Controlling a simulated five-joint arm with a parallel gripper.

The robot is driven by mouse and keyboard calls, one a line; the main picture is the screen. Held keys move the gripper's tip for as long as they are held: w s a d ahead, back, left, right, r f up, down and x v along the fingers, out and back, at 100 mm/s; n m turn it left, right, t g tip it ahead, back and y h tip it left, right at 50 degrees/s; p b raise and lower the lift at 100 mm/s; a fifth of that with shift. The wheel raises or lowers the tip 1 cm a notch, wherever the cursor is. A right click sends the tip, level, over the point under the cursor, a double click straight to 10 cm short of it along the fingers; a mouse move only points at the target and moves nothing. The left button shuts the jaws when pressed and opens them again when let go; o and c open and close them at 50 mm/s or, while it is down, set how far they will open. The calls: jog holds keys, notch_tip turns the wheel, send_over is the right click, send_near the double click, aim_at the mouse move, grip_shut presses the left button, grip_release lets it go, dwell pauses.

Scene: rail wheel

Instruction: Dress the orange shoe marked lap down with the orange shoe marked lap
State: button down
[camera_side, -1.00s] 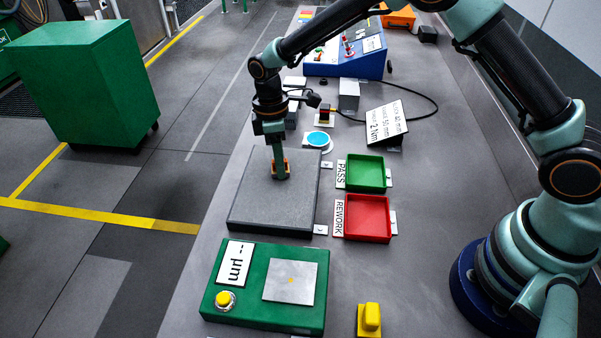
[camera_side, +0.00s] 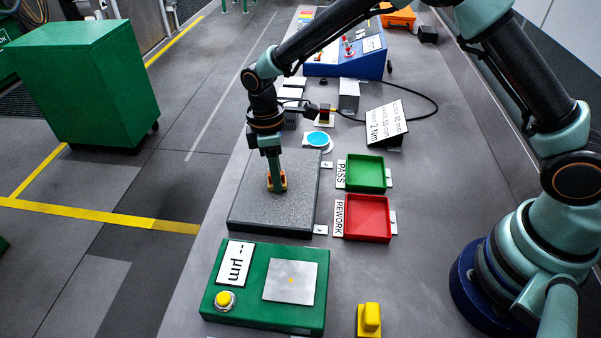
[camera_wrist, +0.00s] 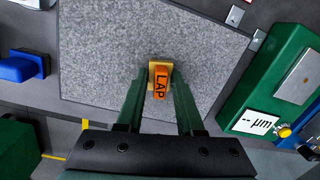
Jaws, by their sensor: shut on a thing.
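The orange shoe (camera_wrist: 161,84) shows the black letters LAP in the wrist view, with a tan or yellowish part at its far end. It sits at the grey granite-like plate (camera_side: 252,212), seen also in the wrist view (camera_wrist: 100,60). My gripper (camera_side: 276,188) is shut on the orange shoe, which shows on both sides of the fingertips in the side view. The shoe is at or just on the plate's surface; I cannot tell whether it presses on it. My fingers hide part of the shoe in the side view.
A green PASS tray (camera_side: 365,187) and a red REWORK tray (camera_side: 368,233) stand right of the plate. A green gauge box (camera_side: 225,318) with a steel pad (camera_side: 290,281) is nearer. A yellow block (camera_side: 370,318) stands beside it. A blue disc (camera_side: 318,139) lies behind.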

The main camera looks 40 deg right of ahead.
aim_at(276, 199)
jog(key=shift+s+a, duration=1.15)
jog(key=shift+s, duration=0.05)
jog(key=shift+s+a+r, duration=0.1)
jog(key=shift+a, duration=0.05)
notch_tip(276, 199, up, 8)
